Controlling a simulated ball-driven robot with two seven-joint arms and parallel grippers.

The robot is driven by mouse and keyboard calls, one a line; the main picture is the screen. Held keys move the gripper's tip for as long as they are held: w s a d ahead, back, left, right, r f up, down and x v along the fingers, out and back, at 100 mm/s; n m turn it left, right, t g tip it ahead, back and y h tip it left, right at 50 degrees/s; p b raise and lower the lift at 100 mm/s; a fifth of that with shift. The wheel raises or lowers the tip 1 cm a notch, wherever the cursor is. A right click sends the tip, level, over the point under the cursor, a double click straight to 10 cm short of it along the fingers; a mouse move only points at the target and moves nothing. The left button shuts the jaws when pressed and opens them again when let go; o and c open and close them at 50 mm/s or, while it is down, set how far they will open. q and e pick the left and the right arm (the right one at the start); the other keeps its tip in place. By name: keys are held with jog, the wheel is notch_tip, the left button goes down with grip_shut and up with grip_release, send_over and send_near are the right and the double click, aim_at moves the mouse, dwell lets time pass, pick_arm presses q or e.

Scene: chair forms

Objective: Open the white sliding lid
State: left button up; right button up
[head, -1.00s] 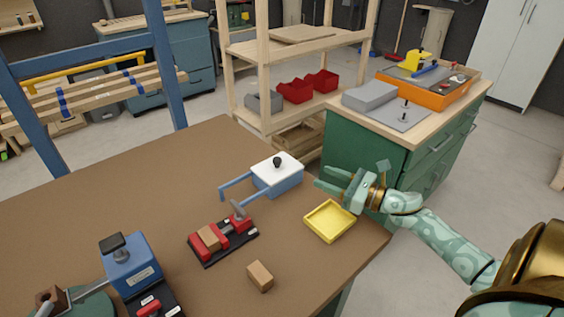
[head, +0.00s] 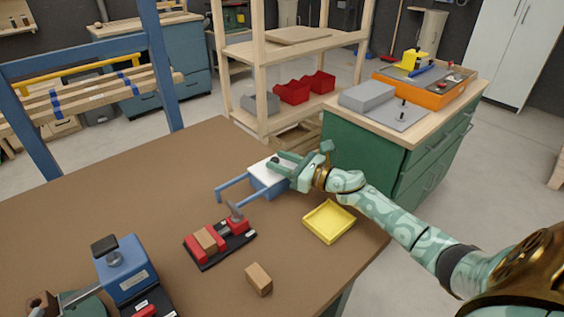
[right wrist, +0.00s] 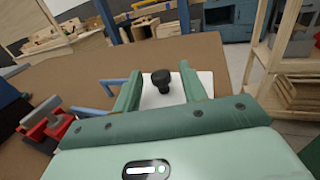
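The white sliding lid (head: 259,168) lies on top of a blue box (head: 266,184) near the table's far right edge. A black knob (right wrist: 161,79) stands up from the lid. In the right wrist view, the lid (right wrist: 151,99) shows between and beyond my fingers. My right gripper (head: 279,162) is over the lid with its fingers apart. In the right wrist view the open fingers (right wrist: 159,88) stand on either side of the knob, with gaps showing. My left gripper is not in view.
Two blue rails (head: 234,187) stick out from the box's left side. A yellow tray (head: 329,221), a red clamp fixture (head: 219,242) and a wooden block (head: 259,279) are on the brown table. A green cabinet (head: 365,158) stands just beyond the table.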

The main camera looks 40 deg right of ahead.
grip_shut()
jog(key=a, duration=0.3)
jog(key=a+p, duration=0.1)
jog(key=a, duration=0.2)
jog(key=a+p, duration=0.1)
jog(key=a, duration=0.2)
jog(key=shift+s+a+r, duration=0.1)
jog(key=shift+s+a, duration=0.2)
jog(key=shift+s, duration=0.1)
jog(key=shift+a, duration=0.4)
jog(key=shift+o, duration=0.8)
grip_release()
jog(key=shift+d, duration=0.1)
